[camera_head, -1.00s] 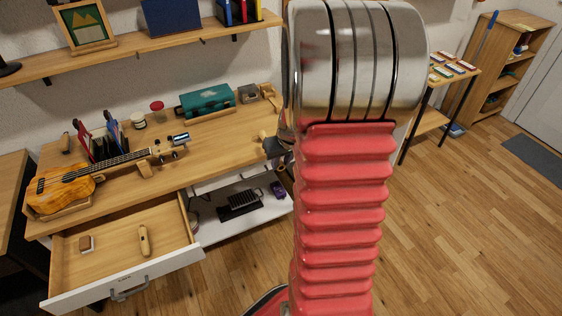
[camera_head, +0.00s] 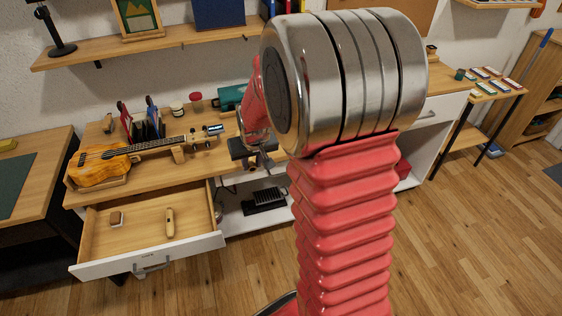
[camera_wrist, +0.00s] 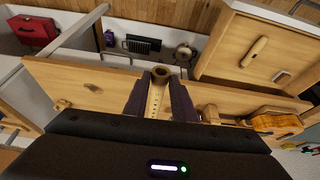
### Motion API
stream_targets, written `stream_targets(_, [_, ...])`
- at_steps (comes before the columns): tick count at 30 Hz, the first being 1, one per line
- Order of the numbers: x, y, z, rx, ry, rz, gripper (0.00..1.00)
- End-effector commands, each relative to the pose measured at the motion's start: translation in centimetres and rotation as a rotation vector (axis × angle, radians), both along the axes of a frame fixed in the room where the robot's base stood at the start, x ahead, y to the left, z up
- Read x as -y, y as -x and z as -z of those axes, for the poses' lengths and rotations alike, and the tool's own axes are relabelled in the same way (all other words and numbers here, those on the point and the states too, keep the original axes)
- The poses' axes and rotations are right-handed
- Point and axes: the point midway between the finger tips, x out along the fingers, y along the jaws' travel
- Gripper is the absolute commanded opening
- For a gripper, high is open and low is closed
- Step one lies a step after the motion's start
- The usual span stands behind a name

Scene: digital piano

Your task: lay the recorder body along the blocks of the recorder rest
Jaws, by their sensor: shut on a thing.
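My gripper (camera_wrist: 160,98) is shut on the recorder body (camera_wrist: 154,101), a cream tube with a row of dark holes. The tube lies between the dark fingers, with a brown ring-like end (camera_wrist: 162,73) near the fingertips. My gripper is over the desk. In the head view my gripper (camera_head: 250,150) shows beside my large wrist joint, and the recorder body cannot be made out there.
A ukulele (camera_head: 98,166) lies on the desk (camera_head: 150,172), its neck on a wooden support. The front drawer (camera_head: 140,220) is open and holds two small things. A teal case (camera_head: 230,97) and jars stand at the back. A shelf (camera_head: 150,45) runs above.

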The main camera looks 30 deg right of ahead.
Motion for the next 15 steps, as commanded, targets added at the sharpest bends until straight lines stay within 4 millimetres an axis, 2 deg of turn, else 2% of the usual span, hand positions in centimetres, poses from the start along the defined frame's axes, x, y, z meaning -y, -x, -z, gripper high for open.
stream_targets(1, [-2.0,-0.7,-0.2,0.002,0.001,-0.035,0.0])
stream_targets(3, [-4.5,-1.4,-0.3,0.003,0.001,-0.078,0.0])
stream_targets(9, [-11.0,-2.6,-0.6,0.002,0.001,-0.196,0.0])
stream_targets(12, [-13.0,-2.7,-0.7,0.001,0.002,-0.234,0.0])
stream_targets(15, [-14.0,-2.8,-0.8,0.001,0.001,-0.254,0.0])
